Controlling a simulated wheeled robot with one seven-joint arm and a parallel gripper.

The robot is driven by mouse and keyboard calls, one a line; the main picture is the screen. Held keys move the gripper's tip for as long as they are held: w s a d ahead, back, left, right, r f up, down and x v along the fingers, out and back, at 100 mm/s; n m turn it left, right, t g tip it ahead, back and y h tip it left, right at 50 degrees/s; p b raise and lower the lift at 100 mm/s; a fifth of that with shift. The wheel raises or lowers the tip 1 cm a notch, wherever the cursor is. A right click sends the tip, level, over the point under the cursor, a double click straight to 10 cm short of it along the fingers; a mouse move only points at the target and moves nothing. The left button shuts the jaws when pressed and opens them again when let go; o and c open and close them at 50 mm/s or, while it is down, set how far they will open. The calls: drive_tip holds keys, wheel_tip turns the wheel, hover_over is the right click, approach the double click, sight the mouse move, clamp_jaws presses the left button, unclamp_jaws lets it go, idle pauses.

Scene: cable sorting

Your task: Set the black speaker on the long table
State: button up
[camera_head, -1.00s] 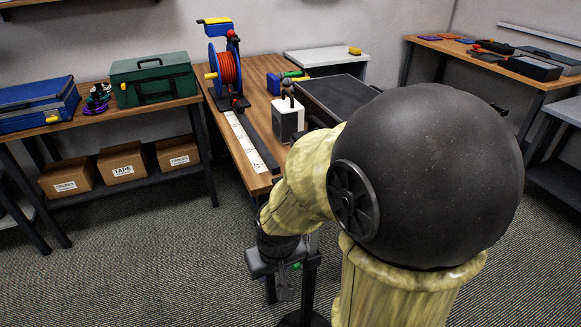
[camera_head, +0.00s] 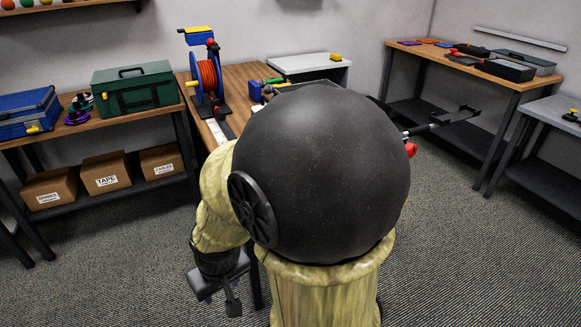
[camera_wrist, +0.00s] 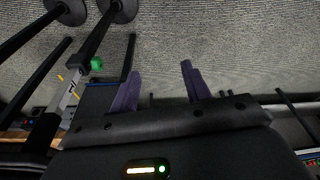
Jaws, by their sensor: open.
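I cannot make out a black speaker for certain in either view. A wooden table (camera_head: 247,72) bearing a cable reel (camera_head: 207,80) stands ahead, partly hidden by my arm; I cannot tell whether it is the long table. My gripper (camera_head: 222,296) hangs low at the front in the head view, left of my column. In the wrist view my gripper (camera_wrist: 157,88) has its two purple fingers spread apart, with nothing between them and carpet beyond.
A left bench (camera_head: 135,128) holds a green toolbox (camera_head: 134,88) and blue case (camera_head: 27,112), with cardboard boxes (camera_head: 105,174) below. A right table (camera_head: 500,78) holds dark trays (camera_head: 508,70). A grey table (camera_head: 553,112) stands right. Carpet (camera_head: 440,230) is clear at front right.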

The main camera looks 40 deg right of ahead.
drive_tip(key=o, duration=1.1)
drive_tip(key=shift+m+t, duration=0.8)
drive_tip(key=shift+t, duration=0.1)
drive_tip(key=w+r+p, duration=0.1)
drive_tip(key=w, duration=0.1)
drive_tip(key=w+a+r+p, duration=0.1)
drive_tip(key=w, duration=0.1)
drive_tip(key=w+r+p, duration=0.1)
drive_tip(key=w, duration=0.1)
drive_tip(key=shift+a, duration=0.2)
drive_tip(key=shift+c, duration=0.2)
drive_tip(key=w+d+r+m+t+h+p, duration=0.2)
drive_tip(key=w+d+r+m+h+p, duration=0.25)
drive_tip(key=w+p, duration=0.35)
drive_tip(key=w+d+r+m+t+h+p, duration=0.2)
drive_tip(key=w+d+r+m+h+p, duration=0.3)
drive_tip(key=w, duration=0.4)
drive_tip(key=s+r+m+g+h+p, duration=0.6)
drive_tip(key=s+m+g+h+p, duration=0.2)
drive_tip(key=s+g, duration=0.3)
drive_tip(key=shift+s+d+r+m+g+p, duration=0.25)
drive_tip(key=shift+d+r+m+g+p, duration=0.15)
drive_tip(key=shift+m+g, duration=0.35)
